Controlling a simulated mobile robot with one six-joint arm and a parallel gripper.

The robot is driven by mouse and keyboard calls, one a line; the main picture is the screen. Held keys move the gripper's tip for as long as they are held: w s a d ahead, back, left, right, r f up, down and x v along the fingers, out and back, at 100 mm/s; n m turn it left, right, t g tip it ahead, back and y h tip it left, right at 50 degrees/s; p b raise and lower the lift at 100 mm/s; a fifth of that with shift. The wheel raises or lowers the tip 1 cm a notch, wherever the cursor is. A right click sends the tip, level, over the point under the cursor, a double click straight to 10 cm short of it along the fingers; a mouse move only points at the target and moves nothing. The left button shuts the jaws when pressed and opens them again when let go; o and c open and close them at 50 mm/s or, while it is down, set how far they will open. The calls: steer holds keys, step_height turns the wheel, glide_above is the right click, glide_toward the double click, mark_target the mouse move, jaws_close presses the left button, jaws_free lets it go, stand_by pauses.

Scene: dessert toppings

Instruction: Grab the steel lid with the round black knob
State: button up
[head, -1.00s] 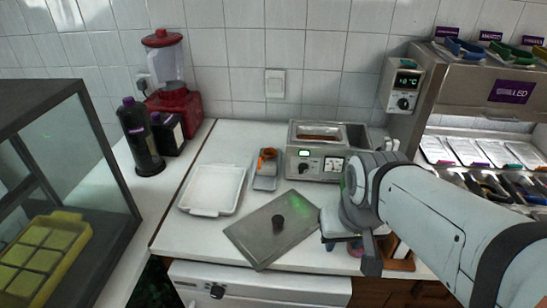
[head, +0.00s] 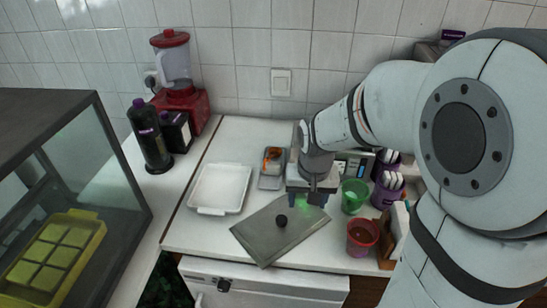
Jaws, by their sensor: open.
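The steel lid (head: 262,238) lies flat on the white counter, turned at an angle, near the front edge. Its round black knob (head: 281,221) stands up near the middle of the lid. My gripper (head: 309,200) is open and points down above the lid's back right part, to the right of and behind the knob. It is apart from the knob, and nothing shows between its fingers. A green glow falls on the lid below the gripper.
A white tray (head: 218,189) lies left of the lid. A small grey container (head: 272,168) with an orange item is behind it. A green cup (head: 354,196), a red cup (head: 362,238) and purple cups (head: 387,187) stand at the right. My arm hides most of the steel warmer.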

steer(key=m+g+p, duration=0.1)
steer(key=p, duration=0.3)
glide_above(281, 218)
step_height(281, 218, down, 7)
steer(key=shift+w, duration=0.15)
steer(key=shift+f+p, duration=1.3)
steer(key=shift+f, duration=2.65)
steer(key=shift+d, duration=0.1)
steer(key=shift+c, duration=0.5)
jaws_close()
